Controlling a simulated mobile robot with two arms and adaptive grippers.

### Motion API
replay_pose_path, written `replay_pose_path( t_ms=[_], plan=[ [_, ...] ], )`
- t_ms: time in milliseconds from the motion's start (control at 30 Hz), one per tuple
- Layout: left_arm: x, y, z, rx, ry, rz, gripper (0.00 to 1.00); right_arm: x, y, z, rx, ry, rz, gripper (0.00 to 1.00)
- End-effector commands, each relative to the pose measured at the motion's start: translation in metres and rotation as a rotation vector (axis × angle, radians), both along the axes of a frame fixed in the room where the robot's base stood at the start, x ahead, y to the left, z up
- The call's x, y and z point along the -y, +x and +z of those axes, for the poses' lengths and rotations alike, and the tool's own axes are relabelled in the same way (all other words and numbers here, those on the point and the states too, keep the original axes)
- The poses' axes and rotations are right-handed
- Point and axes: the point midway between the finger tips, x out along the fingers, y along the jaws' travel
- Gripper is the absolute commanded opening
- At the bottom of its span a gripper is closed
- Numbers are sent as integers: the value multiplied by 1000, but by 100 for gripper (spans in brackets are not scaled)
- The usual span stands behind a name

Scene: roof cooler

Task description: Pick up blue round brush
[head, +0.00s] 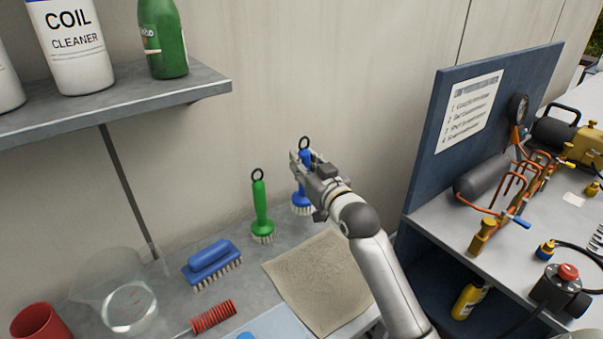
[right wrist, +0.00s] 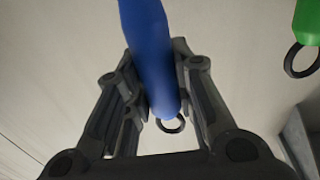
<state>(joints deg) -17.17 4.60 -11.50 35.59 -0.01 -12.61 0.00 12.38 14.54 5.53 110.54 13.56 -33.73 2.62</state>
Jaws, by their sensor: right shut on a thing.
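The blue round brush (head: 302,198) is upright near the wall in the head view, with white bristles at the bottom and a black ring on top. My right gripper (head: 304,170) is shut around its blue handle and hides part of it. In the right wrist view the blue handle (right wrist: 152,60) lies between the two fingers of my right gripper (right wrist: 155,100), with the ring beyond them. I cannot tell whether the bristles touch the counter. My left gripper is not in view.
A green round brush (head: 261,207) stands to the left. A blue scrub brush (head: 211,262), a red coiled brush (head: 213,316), a clear beaker (head: 130,300) and a beige cloth (head: 318,285) are on the counter. A shelf (head: 150,95) overhangs at left; a blue panel (head: 425,155) stands at right.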

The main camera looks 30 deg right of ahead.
Motion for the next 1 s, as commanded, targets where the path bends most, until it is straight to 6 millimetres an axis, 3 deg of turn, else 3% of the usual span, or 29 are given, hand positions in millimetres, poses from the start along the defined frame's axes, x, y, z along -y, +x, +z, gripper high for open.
replay_pose_path(
  t_ms=[33, 167, 500, 700, 1000],
  plan=[
    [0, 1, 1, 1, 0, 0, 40, -2, -10, 15, 9, -3, 1, 0],
    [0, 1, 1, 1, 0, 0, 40, -5, -36, 46, 9, -4, 0, 0],
    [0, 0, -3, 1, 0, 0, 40, -14, -100, 70, 4, -2, 0, 0],
    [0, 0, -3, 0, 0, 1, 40, -16, -118, 78, 2, -1, 0, 0],
    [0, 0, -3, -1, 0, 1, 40, -17, -122, 80, 2, 0, 0, 0]
  ],
)
